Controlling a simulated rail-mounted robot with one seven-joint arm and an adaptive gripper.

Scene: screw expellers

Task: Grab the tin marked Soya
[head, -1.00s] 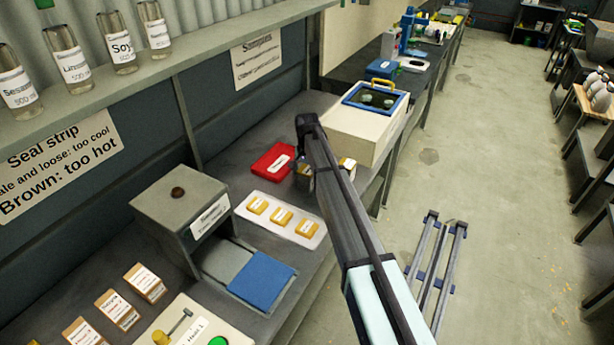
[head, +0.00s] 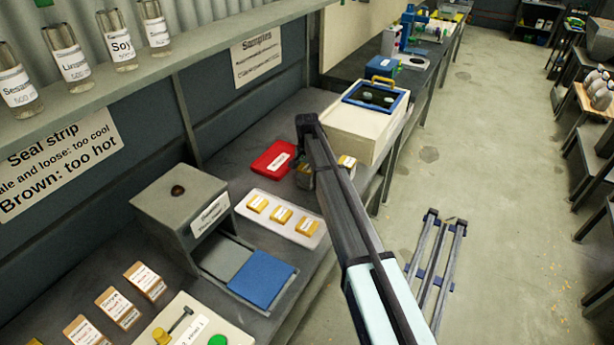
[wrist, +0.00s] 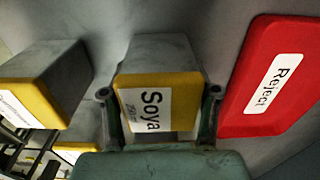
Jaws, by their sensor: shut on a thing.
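The Soya tin (wrist: 158,105) is a grey block-shaped tin with a yellow face and a white label reading Soya in the wrist view. The two fingers of my gripper (wrist: 158,95) stand at its left and right sides, shut on it. In the head view, my arm hides most of the tins and the fingers. A second grey tin with a yellow face (wrist: 40,85) stands to the left in the wrist view, its label unreadable. Another yellow-faced tin (wrist: 78,150) shows partly behind my left finger.
A red Reject tray (wrist: 270,80) lies just right of the Soya tin in the wrist view. In the head view, a white tray with yellow packs (head: 310,240), a grey sealing box (head: 180,200) and a cream box with a blue-framed lid (head: 350,135) stand on the bench.

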